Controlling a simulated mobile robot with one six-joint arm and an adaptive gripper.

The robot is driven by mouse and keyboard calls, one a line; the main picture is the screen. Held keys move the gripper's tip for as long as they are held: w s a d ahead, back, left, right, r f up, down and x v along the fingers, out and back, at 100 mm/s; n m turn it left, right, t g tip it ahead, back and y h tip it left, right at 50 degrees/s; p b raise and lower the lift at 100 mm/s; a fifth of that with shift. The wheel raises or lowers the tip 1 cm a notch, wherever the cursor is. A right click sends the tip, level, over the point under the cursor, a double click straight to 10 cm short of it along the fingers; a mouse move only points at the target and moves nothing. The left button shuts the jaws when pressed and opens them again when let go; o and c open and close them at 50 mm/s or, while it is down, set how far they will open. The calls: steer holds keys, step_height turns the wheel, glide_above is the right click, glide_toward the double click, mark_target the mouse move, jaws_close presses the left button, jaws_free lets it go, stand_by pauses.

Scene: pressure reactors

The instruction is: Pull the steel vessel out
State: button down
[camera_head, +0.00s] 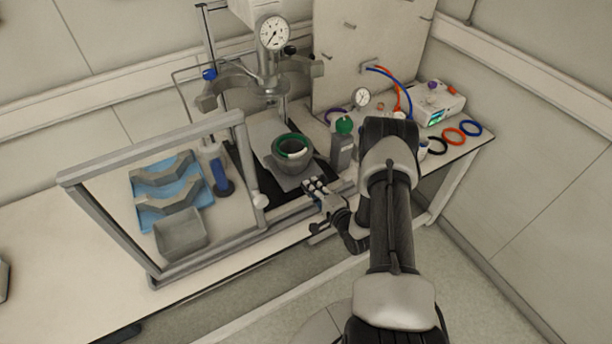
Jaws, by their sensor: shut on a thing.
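My gripper (311,183) is low at the vessel's front right side, reaching in from the right. Its jaws are shut on the vessel's near side; the exact contact is small and hard to make out. My arm hides part of the bench on the right.
A raised grey frame (160,152) stands left of the vessel. Behind it are a blue tray (147,219) with grey cradles, a grey bin (180,232) and a blue-based bottle (220,178). A green-topped container (342,147) stands close on the vessel's right. Open floor lies in front.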

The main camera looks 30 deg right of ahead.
steer(key=shift+s+f, duration=0.2)
steer(key=shift+s, duration=0.45)
steer(key=shift+s+f, duration=0.2)
steer(key=shift+s, duration=0.4)
steer(key=c, duration=1.7)
jaws_free()
steer(key=shift+w, duration=0.15)
steer(key=shift+r, duration=0.15)
steer(key=shift+r, duration=0.1)
steer(key=v, duration=1.2)
